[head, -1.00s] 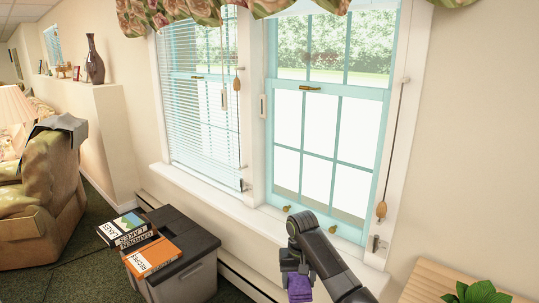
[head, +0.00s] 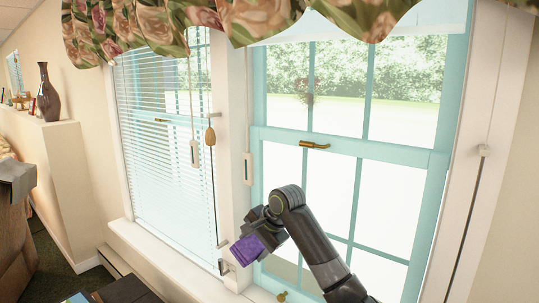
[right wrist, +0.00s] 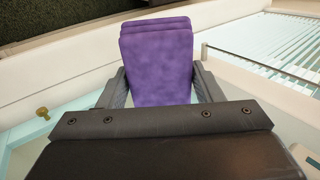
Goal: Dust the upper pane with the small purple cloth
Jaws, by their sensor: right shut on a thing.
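The small purple cloth (head: 248,249) is folded in my right gripper (head: 258,238), which is shut on it. In the right wrist view the cloth (right wrist: 158,60) sits between the two dark fingers and sticks out beyond them. The cloth is in front of the window's left frame, below the middle rail. The upper pane (head: 405,85) of the right window is above and to the right of the gripper. A brownish smudge (head: 303,90) shows at its left. The cloth appears apart from the upper pane. My left gripper is not in view.
A brass latch (head: 314,145) sits on the middle rail (head: 390,152). A blind cord with a wooden pull (head: 210,137) hangs left of the right window. A floral valance (head: 220,22) hangs above. The white sill (head: 165,255) runs below. A brown vase (head: 48,92) stands far left.

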